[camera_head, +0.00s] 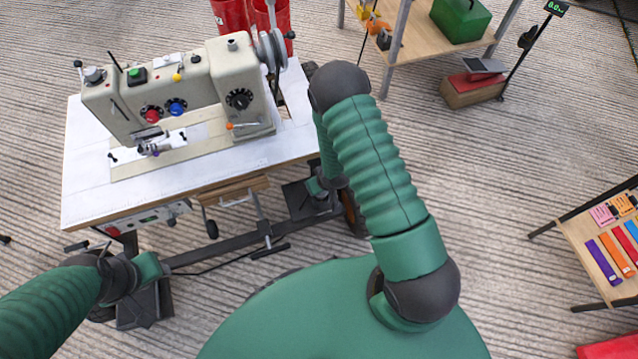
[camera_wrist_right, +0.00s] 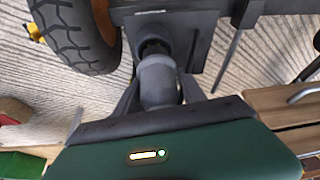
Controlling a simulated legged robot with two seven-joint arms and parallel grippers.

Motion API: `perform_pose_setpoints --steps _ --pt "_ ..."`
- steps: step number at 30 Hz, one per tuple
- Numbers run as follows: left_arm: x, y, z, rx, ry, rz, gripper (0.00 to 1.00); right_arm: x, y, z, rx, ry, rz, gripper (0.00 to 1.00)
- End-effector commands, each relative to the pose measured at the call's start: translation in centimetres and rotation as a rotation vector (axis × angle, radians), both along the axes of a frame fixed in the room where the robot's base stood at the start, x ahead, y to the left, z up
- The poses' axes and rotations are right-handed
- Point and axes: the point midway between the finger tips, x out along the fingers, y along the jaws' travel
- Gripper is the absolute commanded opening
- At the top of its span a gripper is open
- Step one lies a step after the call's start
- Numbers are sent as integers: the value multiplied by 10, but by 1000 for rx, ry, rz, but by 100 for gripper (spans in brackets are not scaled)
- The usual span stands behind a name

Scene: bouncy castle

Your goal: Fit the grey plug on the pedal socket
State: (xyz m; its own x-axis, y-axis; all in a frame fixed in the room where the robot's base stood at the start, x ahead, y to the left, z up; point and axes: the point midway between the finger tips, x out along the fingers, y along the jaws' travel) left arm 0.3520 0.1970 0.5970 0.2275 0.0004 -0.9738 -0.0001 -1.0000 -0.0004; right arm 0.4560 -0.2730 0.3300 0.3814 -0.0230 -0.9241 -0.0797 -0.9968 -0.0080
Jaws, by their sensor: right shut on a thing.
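In the right wrist view, the grey plug (camera_wrist_right: 158,82) is a short thick cylinder between the fingers of my right gripper (camera_wrist_right: 160,98), which is shut on it. Its far end meets a black round socket (camera_wrist_right: 154,46) on a dark grey box (camera_wrist_right: 197,42). I cannot tell how deeply they are engaged. In the head view, my right gripper (camera_head: 316,186) is under the sewing table's right side, beside the dark box (camera_head: 300,200); the plug is not discernible there. My left gripper (camera_head: 167,268) is at the lower left; its jaw opening is unclear.
A beige sewing machine (camera_head: 190,90) stands on a white table (camera_head: 85,185) with a dark metal frame and a wooden drawer (camera_head: 230,190) below. A shelf (camera_head: 415,50) is at the back, a rack of coloured items (camera_head: 590,250) at the right.

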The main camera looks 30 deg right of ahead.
Motion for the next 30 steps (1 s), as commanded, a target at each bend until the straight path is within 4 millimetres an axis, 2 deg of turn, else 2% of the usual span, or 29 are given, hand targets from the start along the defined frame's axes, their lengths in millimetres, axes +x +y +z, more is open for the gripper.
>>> perform_pose_setpoints --steps 17,30 --pt "0 0 8 0 0 0 36 1 0 2 0 -1 0 2" --pt "0 0 6 0 0 0 36 1 0 0 0 -1 0 2"
